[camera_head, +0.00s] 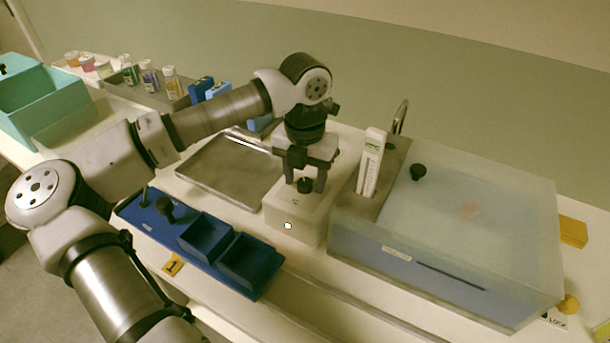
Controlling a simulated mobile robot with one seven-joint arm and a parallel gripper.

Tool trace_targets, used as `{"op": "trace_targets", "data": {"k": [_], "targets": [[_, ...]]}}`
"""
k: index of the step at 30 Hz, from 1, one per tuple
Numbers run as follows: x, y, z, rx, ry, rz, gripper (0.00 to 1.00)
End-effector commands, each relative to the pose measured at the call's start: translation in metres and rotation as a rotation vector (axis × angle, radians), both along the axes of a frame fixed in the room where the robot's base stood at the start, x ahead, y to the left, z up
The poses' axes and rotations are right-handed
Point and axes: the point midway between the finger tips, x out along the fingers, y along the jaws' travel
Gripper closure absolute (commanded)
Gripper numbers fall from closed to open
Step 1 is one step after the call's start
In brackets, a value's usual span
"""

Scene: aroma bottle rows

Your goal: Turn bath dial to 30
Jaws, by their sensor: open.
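The bath dial is a small black knob (305,186) on top of a cream control box (298,218). A small white light (288,226) shows on the box's front. My gripper (305,183) points down over the box, with its two fingers apart on either side of the knob. I cannot tell whether the fingers touch it. The dial's markings are too small to read. The bath (440,252) stands to the right, a blue-grey box under a clear lid with a black knob. A white thermometer-like gauge (370,162) stands upright at its left end.
A blue tray (150,232) with two bins lies at the front left of the box. A flat grey metal tray (222,170) lies behind it. Several small bottles (150,78) stand in a row at the back left, near a teal bin (60,105).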

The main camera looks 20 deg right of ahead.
Motion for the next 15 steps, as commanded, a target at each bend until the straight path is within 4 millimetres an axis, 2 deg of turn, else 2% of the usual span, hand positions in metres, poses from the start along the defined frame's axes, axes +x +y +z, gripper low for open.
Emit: {"op": "trace_targets", "data": {"k": [5, 15], "targets": [[0.001, 0.0, 0.017, 0.002, -0.004, 0.002, 0.5], [0.001, 0.0, 0.093, 0.0, -0.004, 0.002, 0.5]]}}
